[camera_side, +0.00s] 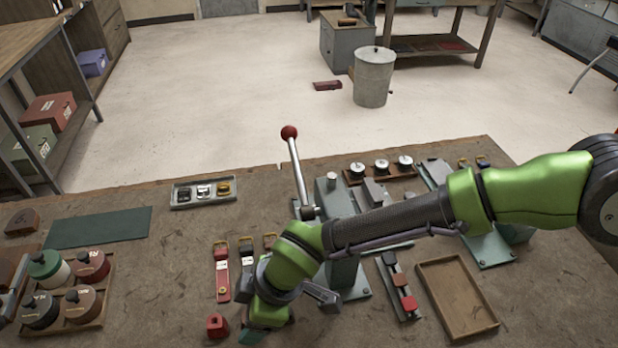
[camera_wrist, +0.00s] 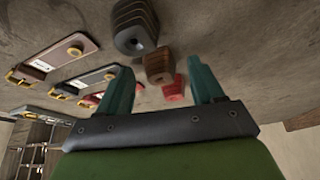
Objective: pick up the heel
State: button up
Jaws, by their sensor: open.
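Three small heel-like blocks show in the wrist view: a dark grey ridged one (camera_wrist: 136,28), a brown one (camera_wrist: 160,62) and a red one (camera_wrist: 174,90). Which of them is the task's heel I cannot tell. The red block (camera_side: 217,326) also shows in the side view on the bench, just left of my gripper; the other two are hidden there. My gripper (camera_wrist: 160,78) is open with teal fingers spread apart. In the wrist view the brown and red blocks appear between the fingers; no contact shows. In the side view a teal finger (camera_side: 250,335) points down near the bench's front.
Strap-like pieces, one red (camera_side: 221,272), lie beyond the blocks. A green press with a red-knobbed lever (camera_side: 289,132) stands behind my arm. A wooden tray (camera_side: 425,285) lies to the right, a spool rack (camera_side: 105,315) to the left. Bare bench lies between rack and straps.

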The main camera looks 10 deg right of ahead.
jog(key=c, duration=1.1)
